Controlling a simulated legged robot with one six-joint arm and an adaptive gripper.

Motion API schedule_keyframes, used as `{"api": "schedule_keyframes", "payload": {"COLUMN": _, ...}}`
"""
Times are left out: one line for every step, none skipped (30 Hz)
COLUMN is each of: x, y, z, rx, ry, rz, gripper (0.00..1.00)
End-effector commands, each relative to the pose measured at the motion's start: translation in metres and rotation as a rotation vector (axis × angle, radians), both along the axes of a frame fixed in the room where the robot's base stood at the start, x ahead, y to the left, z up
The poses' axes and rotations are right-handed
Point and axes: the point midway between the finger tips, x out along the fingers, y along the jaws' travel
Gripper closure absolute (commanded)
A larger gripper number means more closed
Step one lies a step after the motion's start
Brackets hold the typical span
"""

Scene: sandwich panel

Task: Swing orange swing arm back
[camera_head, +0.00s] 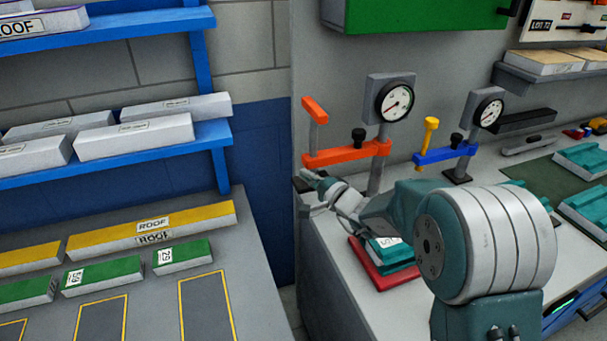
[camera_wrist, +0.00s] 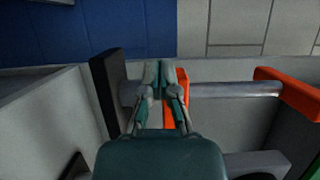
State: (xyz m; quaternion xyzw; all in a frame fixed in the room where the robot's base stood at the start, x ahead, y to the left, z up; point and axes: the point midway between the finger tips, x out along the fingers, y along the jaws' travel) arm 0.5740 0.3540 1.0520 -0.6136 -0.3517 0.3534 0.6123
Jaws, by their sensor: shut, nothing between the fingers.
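The orange swing arm (camera_head: 345,153) reaches left from a grey post that carries a dial gauge. My gripper (camera_head: 314,180) is just below the arm's left end, shut and empty. In the wrist view my gripper (camera_wrist: 163,78) has its fingertips together close beside an orange bar (camera_wrist: 183,95); I cannot tell whether they touch. A grey rod and another orange piece (camera_wrist: 290,93) show to the right. My fingers and wrist hide part of the orange bar.
A red base with a teal block (camera_head: 385,256) lies on the bench below. A blue swing arm (camera_head: 447,153) with a yellow handle and second gauge stands to the right. A blue shelf rack (camera_head: 120,142) is at left, and a green cabinet (camera_head: 430,14) hangs above.

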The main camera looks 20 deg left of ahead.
Motion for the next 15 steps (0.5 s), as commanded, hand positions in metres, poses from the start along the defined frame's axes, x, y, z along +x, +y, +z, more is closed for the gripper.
{"api": "schedule_keyframes", "payload": {"x": -0.004, "y": -0.010, "z": 0.001, "rx": 0.000, "ry": 0.000, "rz": -0.004, "gripper": 1.00}}
{"api": "schedule_keyframes", "payload": {"x": -0.007, "y": -0.015, "z": 0.001, "rx": -0.001, "ry": 0.000, "rz": -0.004, "gripper": 1.00}}
{"api": "schedule_keyframes", "payload": {"x": -0.011, "y": -0.023, "z": 0.001, "rx": 0.000, "ry": 0.000, "rz": -0.004, "gripper": 1.00}}
{"api": "schedule_keyframes", "payload": {"x": -0.014, "y": -0.029, "z": 0.001, "rx": 0.000, "ry": 0.000, "rz": -0.005, "gripper": 1.00}}
{"api": "schedule_keyframes", "payload": {"x": -0.017, "y": -0.034, "z": 0.001, "rx": 0.000, "ry": 0.001, "rz": -0.006, "gripper": 1.00}}
{"api": "schedule_keyframes", "payload": {"x": -0.022, "y": -0.041, "z": 0.000, "rx": 0.000, "ry": 0.001, "rz": -0.005, "gripper": 1.00}}
{"api": "schedule_keyframes", "payload": {"x": -0.025, "y": -0.046, "z": 0.000, "rx": 0.000, "ry": 0.001, "rz": -0.004, "gripper": 1.00}}
{"api": "schedule_keyframes", "payload": {"x": -0.028, "y": -0.052, "z": 0.000, "rx": -0.001, "ry": 0.002, "rz": -0.005, "gripper": 1.00}}
{"api": "schedule_keyframes", "payload": {"x": -0.032, "y": -0.059, "z": 0.000, "rx": 0.000, "ry": 0.001, "rz": -0.005, "gripper": 1.00}}
{"api": "schedule_keyframes", "payload": {"x": -0.035, "y": -0.063, "z": 0.000, "rx": -0.001, "ry": 0.002, "rz": -0.005, "gripper": 1.00}}
{"api": "schedule_keyframes", "payload": {"x": -0.038, "y": -0.068, "z": 0.000, "rx": -0.002, "ry": 0.001, "rz": -0.005, "gripper": 1.00}}
{"api": "schedule_keyframes", "payload": {"x": -0.041, "y": -0.073, "z": -0.001, "rx": -0.003, "ry": 0.001, "rz": -0.004, "gripper": 1.00}}
{"api": "schedule_keyframes", "payload": {"x": -0.043, "y": -0.076, "z": -0.001, "rx": -0.003, "ry": 0.001, "rz": -0.003, "gripper": 1.00}}
{"api": "schedule_keyframes", "payload": {"x": -0.045, "y": -0.080, "z": -0.001, "rx": -0.003, "ry": 0.001, "rz": -0.004, "gripper": 1.00}}
{"api": "schedule_keyframes", "payload": {"x": -0.048, "y": -0.084, "z": -0.001, "rx": -0.003, "ry": 0.001, "rz": -0.004, "gripper": 1.00}}
